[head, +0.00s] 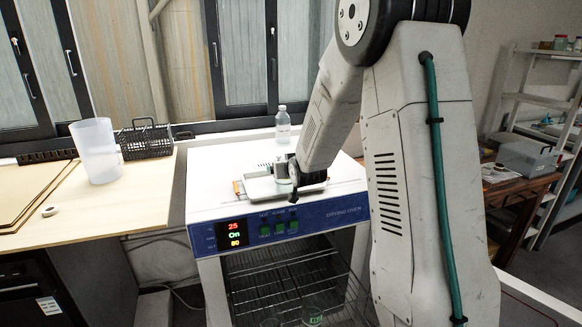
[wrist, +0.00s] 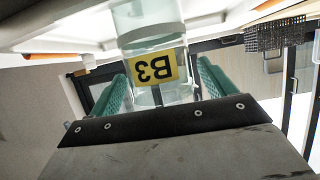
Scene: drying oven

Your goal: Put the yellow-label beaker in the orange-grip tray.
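The yellow-label beaker (wrist: 150,40) is clear glass, its yellow label (wrist: 153,67) reading B3 upside down in the wrist view. It stands between the green fingers of my gripper (wrist: 165,85), which appear to close on its sides. In the head view the beaker (head: 281,169) is small and partly hidden by my gripper (head: 292,172). The orange-grip tray (head: 262,190) is a shallow pale tray on top of the drying oven, with an orange grip at its left. The beaker is at or just above the tray; I cannot tell whether its base touches.
The drying oven (head: 215,208) has a lit panel and wire racks below holding glassware. A clear bottle (head: 283,126) stands at its back. A wooden bench (head: 140,200) at left holds a white jug (head: 96,150) and a black wire basket (head: 146,139). Shelves stand at right.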

